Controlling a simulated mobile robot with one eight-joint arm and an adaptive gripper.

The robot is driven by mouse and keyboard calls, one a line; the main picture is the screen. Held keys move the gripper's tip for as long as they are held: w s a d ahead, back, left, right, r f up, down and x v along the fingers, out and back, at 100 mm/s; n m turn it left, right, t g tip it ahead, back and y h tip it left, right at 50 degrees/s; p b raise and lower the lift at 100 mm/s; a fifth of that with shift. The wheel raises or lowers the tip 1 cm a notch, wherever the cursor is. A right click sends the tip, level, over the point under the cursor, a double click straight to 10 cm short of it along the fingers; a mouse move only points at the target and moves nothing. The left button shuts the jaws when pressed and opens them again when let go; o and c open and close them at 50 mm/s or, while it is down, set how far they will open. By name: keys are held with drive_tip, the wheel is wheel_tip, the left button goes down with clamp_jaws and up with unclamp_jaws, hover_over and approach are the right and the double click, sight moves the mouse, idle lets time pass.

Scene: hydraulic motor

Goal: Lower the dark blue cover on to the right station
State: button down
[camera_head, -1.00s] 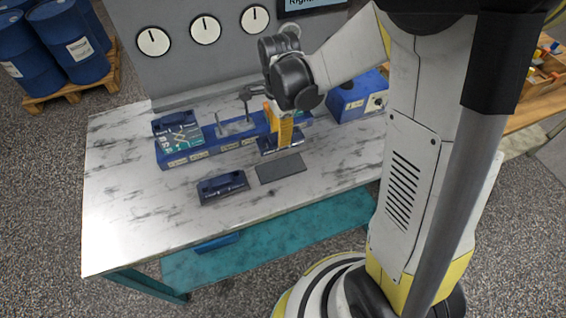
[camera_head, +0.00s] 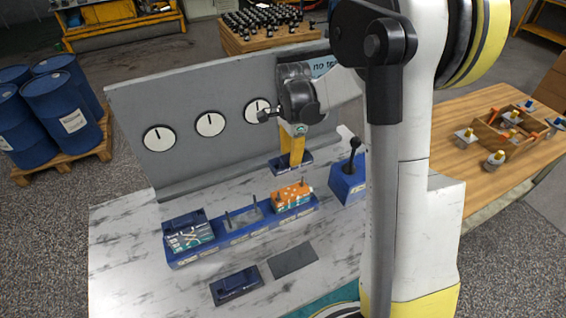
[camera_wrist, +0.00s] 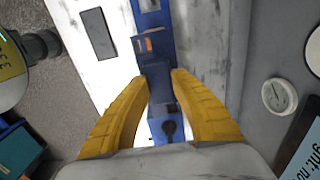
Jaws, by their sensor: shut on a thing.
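My gripper (camera_head: 292,151) is shut on a dark blue cover (camera_head: 281,166), held level in the air above and behind the right end of the blue station rail (camera_head: 238,236). In the wrist view the cover (camera_wrist: 158,80) sits between the yellow fingers of my gripper (camera_wrist: 160,74). The right station (camera_head: 292,197) holds an orange block with thin upright pins and no cover on it. The orange block (camera_wrist: 146,43) partly shows in the wrist view, beyond the cover.
A blue box with a black lever (camera_head: 349,180) stands right of the rail. The left station (camera_head: 188,234) has a teal block with a dark cover piece. Another dark blue cover (camera_head: 236,286) and a grey mat (camera_head: 293,260) lie in front. A gauge panel (camera_head: 215,100) stands behind.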

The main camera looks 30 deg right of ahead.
drive_tip(key=shift+s+f+b, duration=0.2)
drive_tip(key=shift+f+b, duration=0.2)
drive_tip(key=shift+f, duration=0.05)
drive_tip(key=shift+f+b, duration=4)
drive_tip(key=shift+f, duration=1.65)
drive_tip(key=shift+f+b, duration=0.55)
drive_tip(key=shift+f, duration=0.05)
drive_tip(key=c, duration=1.1)
unclamp_jaws()
drive_tip(key=shift+r, duration=0.1)
wheel_tip(320, 180, up, 12)
drive_tip(key=shift+f, duration=0.1)
